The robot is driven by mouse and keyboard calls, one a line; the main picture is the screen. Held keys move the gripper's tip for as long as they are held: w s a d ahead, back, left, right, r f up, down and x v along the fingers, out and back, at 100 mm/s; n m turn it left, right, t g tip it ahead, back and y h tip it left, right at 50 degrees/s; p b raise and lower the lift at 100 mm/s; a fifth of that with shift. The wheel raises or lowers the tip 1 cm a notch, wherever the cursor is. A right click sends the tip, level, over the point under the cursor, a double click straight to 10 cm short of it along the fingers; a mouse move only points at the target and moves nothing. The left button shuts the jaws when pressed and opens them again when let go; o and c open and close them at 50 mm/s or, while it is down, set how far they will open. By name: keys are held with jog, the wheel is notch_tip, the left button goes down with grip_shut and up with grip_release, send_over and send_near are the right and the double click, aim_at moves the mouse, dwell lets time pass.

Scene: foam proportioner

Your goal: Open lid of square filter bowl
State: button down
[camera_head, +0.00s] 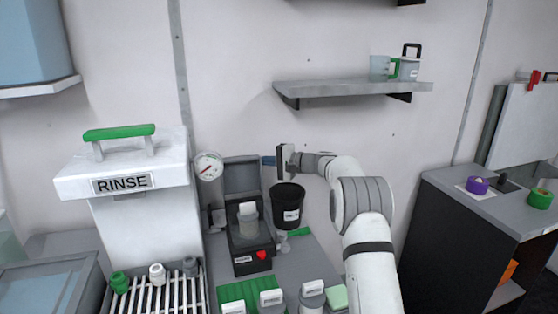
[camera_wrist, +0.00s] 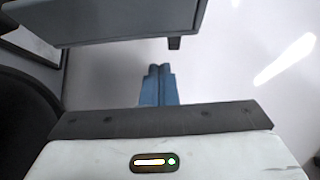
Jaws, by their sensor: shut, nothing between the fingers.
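The square filter bowl (camera_head: 250,247) is a dark square housing on the grey counter, with a red mark on its front and a pale cylindrical piece (camera_head: 248,219) inside. Its grey lid (camera_head: 241,176) stands raised, about upright, at the back of the bowl. My gripper (camera_head: 265,160) is at the lid's upper right edge, with its blue fingers pointing left. In the wrist view the blue fingertips (camera_wrist: 160,69) are together and empty, just below a grey panel (camera_wrist: 130,22) that looks like the lid. I cannot tell whether they touch it.
A black cup (camera_head: 288,207) is right of the bowl, below my gripper. A gauge (camera_head: 208,166) is at the left of the lid. The white RINSE unit (camera_head: 125,185) stands further left. Small containers (camera_head: 272,300) line the counter front. A wall shelf (camera_head: 350,88) hangs above my arm.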

jog(key=s, duration=0.3)
jog(key=shift+s+d+r, duration=0.1)
jog(key=shift+s+r, duration=0.2)
dwell(0.3)
jog(key=shift+s+d+r+n+t+y+b, duration=0.1)
jog(key=shift+s+r+n+t+y+b, duration=0.3)
jog(key=shift+b, duration=1.95)
jog(key=shift+s+d+r+n+y+b, duration=0.1)
jog(key=shift+s+n+y+b, duration=0.35)
jog(key=shift+b, duration=1.9)
jog(key=shift+s+d, duration=0.1)
jog(key=shift+s, duration=0.05)
